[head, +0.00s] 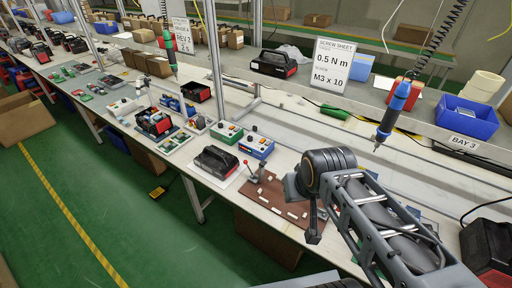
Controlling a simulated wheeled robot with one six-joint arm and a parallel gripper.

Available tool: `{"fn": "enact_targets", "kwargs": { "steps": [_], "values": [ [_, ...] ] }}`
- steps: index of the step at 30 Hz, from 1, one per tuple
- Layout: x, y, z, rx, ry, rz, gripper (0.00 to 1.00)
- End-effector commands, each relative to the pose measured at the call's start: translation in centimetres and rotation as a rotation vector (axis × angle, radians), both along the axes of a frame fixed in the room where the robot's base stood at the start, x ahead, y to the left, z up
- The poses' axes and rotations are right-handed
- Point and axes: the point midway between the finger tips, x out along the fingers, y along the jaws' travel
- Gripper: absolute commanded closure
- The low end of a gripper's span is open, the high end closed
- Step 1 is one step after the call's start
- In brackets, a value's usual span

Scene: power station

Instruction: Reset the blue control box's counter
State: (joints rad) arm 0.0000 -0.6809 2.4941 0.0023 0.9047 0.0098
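The blue control box (256,147) stands on the long white workbench (278,223), with a pale top face bearing small controls. Its counter is too small to make out. My arm reaches in from the lower right. My gripper (313,236) hangs at the front edge of the bench, to the right of and nearer than the blue box, and is apart from it. The gripper shows small, dark and partly edge-on, so its opening cannot be told.
A green control box (227,132) stands just left of the blue one. A black-and-red power station (214,160) sits in front of them. A brown board (272,199) with a red-knobbed lever (251,171) lies between the blue box and my gripper. Screwdrivers (396,108) hang above the bench.

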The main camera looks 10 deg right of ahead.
Motion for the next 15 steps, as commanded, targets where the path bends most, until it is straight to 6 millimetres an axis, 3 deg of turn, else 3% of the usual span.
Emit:
{"fn": "enact_targets", "kwargs": {
  "steps": [15],
  "values": [
    [0.00, 0.00, 0.00, 0.000, 0.000, 0.000, 1.00]
  ]
}}
